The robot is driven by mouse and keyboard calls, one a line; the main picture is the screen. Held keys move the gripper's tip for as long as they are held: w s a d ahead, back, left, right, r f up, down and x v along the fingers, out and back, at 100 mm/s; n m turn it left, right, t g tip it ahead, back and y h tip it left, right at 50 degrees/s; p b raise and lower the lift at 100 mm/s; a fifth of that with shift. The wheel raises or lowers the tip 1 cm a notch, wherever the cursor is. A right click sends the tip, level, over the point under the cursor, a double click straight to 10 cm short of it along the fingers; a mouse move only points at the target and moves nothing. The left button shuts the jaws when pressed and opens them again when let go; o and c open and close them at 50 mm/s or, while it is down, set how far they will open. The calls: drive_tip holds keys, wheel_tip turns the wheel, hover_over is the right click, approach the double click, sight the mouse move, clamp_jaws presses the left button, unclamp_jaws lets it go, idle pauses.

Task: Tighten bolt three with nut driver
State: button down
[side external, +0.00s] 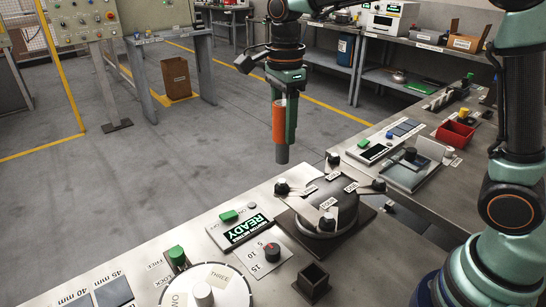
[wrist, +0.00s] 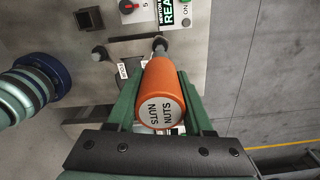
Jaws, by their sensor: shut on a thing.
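My gripper (side external: 284,100) is shut on the orange-handled nut driver (side external: 279,122), which hangs upright with its grey socket end down. In the wrist view the orange handle (wrist: 157,85), with "NUTS" on its cap, sits between my green fingers. The driver is in the air, apart from the round dark compressor (side external: 342,212) and to the left of it in the side view. Several bolt heads with small labels stand around the compressor's top. I cannot read for sure which label is bolt three. In the wrist view, the driver and my gripper hide most of the compressor.
A green "READY" display (side external: 248,229) and a numbered knob (side external: 271,251) are set on the bench. A red bin (side external: 455,132) is farther right.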

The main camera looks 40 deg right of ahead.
sight(283, 153)
drive_tip(key=shift+f, duration=2.45)
drive_tip(key=shift+f, duration=1.05)
idle(3.9)
drive_tip(key=shift+r, duration=0.15)
idle(0.4)
